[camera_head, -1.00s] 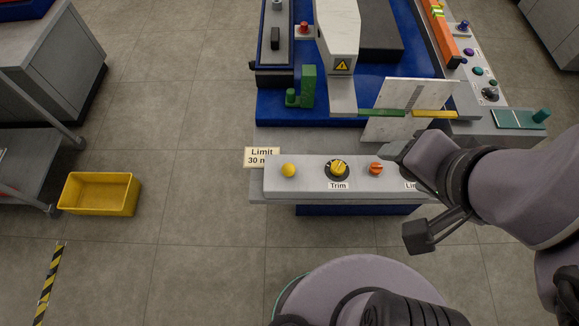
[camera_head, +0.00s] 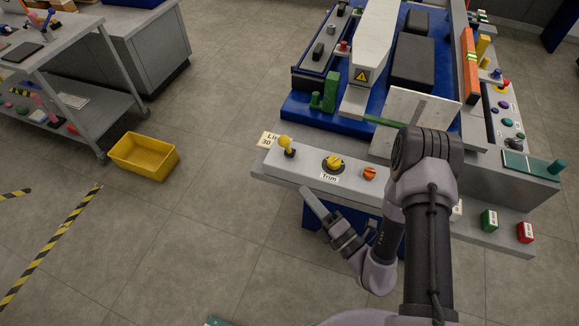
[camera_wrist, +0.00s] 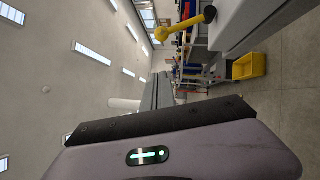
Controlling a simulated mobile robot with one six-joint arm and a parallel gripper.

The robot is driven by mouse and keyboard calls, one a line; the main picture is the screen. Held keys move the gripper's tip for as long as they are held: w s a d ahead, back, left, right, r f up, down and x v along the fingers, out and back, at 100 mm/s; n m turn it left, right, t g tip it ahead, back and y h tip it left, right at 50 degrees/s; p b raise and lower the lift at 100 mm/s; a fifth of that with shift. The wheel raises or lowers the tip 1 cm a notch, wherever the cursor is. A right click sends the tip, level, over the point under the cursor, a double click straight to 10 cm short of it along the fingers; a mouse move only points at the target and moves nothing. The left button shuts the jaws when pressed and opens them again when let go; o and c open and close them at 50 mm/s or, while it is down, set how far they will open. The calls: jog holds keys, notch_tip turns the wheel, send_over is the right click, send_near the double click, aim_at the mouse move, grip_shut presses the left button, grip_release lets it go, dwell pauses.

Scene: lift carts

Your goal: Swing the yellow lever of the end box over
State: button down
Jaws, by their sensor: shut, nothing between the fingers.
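The end box (camera_head: 305,172) is a pale grey panel along the near edge of the machine. Its yellow lever (camera_head: 286,143) stands near the left end, a round yellow knob on a short stem, leaning up and left in the head view. In the wrist view the yellow lever (camera_wrist: 185,26) shows at the top, sticking out from the pale box (camera_wrist: 242,20). My gripper (camera_head: 310,198) is shut and empty, pointing up and left just in front of the box's near edge, below and right of the lever. It is apart from the lever.
A black and yellow Trim dial (camera_head: 333,163) and an orange knob (camera_head: 370,174) sit right of the lever. A Limit sign (camera_head: 267,140) is at the box's left end. A yellow bin (camera_head: 143,156) stands on the floor to the left. The floor before the box's left end is clear.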

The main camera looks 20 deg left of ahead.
jog(key=w+a+r+b, duration=0.1)
jog(key=w+a+b, duration=0.1)
jog(key=w+a, duration=0.6)
jog(key=shift+w+m+h, duration=0.3)
jog(key=shift+w, duration=0.75)
jog(key=shift+r, duration=0.15)
